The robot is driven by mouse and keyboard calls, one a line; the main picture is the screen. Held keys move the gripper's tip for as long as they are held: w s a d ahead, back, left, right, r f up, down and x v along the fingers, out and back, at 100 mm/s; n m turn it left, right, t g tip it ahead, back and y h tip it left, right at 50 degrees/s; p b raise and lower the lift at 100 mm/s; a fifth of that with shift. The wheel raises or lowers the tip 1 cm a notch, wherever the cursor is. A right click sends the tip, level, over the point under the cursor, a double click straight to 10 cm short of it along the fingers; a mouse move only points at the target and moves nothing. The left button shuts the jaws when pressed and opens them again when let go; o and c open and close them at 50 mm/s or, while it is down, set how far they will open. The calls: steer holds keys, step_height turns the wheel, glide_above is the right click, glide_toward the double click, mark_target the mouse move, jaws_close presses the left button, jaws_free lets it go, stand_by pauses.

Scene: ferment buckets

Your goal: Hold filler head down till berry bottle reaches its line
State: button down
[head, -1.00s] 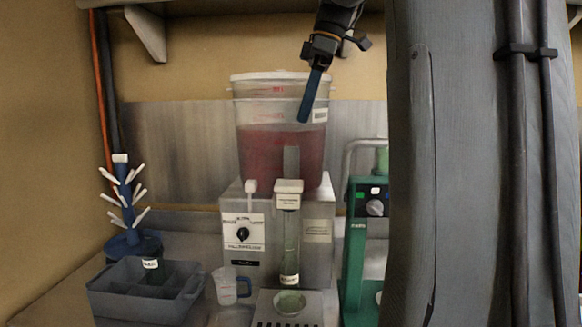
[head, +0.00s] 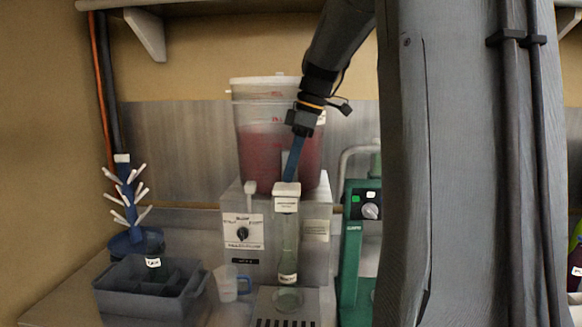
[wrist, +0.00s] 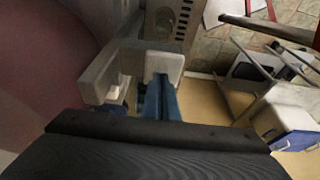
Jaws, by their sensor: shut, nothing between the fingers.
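My gripper (head: 288,178) is shut and empty, its blue fingers pointing down with the tips at the top of the white filler head (head: 286,189). In the wrist view the fingertips (wrist: 159,82) meet the pale filler head (wrist: 166,62); I cannot tell whether they press on it. A clear green-tinted bottle (head: 287,245) stands upright under the head, with a white label near its base. I cannot make out its fill level or line. The bucket of red liquid (head: 258,150) sits behind, on the filler's metal housing (head: 316,215).
A grey divided crate (head: 140,305) holds a dark labelled bottle at left, near a blue drying tree (head: 127,205). A clear measuring jug (head: 227,284) stands beside the filler. A green machine (head: 352,250) stands close on the right.

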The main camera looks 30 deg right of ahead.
mark_target(291, 208)
steer(key=shift+f, duration=0.35)
steer(key=shift+f, duration=0.1)
step_height(291, 208, down, 9)
steer(key=b, duration=0.4)
steer(key=shift+r, duration=0.2)
steer(key=shift+s+f, duration=0.1)
steer(key=shift+f, duration=0.3)
stand_by(6.1)
